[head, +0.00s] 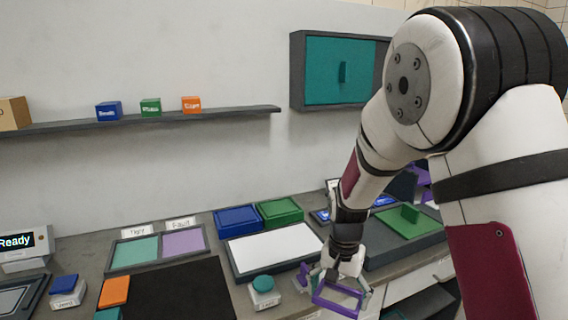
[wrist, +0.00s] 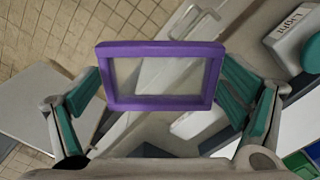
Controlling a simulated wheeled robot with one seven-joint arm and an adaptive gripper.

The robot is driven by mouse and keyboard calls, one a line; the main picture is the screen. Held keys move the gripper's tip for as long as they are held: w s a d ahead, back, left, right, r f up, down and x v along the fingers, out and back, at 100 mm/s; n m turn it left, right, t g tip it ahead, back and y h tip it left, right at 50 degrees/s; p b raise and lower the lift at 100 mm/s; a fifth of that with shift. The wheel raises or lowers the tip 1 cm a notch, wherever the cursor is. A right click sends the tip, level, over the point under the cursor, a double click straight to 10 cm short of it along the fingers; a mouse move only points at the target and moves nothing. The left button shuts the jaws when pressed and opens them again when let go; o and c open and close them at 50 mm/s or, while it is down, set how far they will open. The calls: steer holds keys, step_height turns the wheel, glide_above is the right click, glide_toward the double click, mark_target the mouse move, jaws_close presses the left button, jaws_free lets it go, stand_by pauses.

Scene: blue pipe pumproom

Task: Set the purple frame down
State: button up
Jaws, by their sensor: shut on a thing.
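The purple frame (wrist: 160,49) is a hollow rectangle between the fingers of my gripper (wrist: 160,98) in the wrist view. The teal finger pads press on its left and right sides. Through its opening I see a pale cabinet front and handle. In the head view the purple frame (head: 338,306) hangs below my gripper (head: 340,288), in front of the bench's front edge. It is held in the air, apart from the bench as far as the wrist view shows.
A teal button marked Light (head: 263,285) stands on the bench just left of my gripper. A white panel (head: 272,249), a blue tray (head: 238,218), a green tray (head: 280,211) and a black mat (head: 180,290) lie on the bench.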

steer(key=s+d+f+n, duration=0.1)
steer(key=d+f+n, duration=0.3)
steer(key=d+n, duration=0.1)
steer(key=shift+d+n, duration=0.4)
steer(key=shift+d, duration=0.35)
steer(key=shift+s+a, duration=0.1)
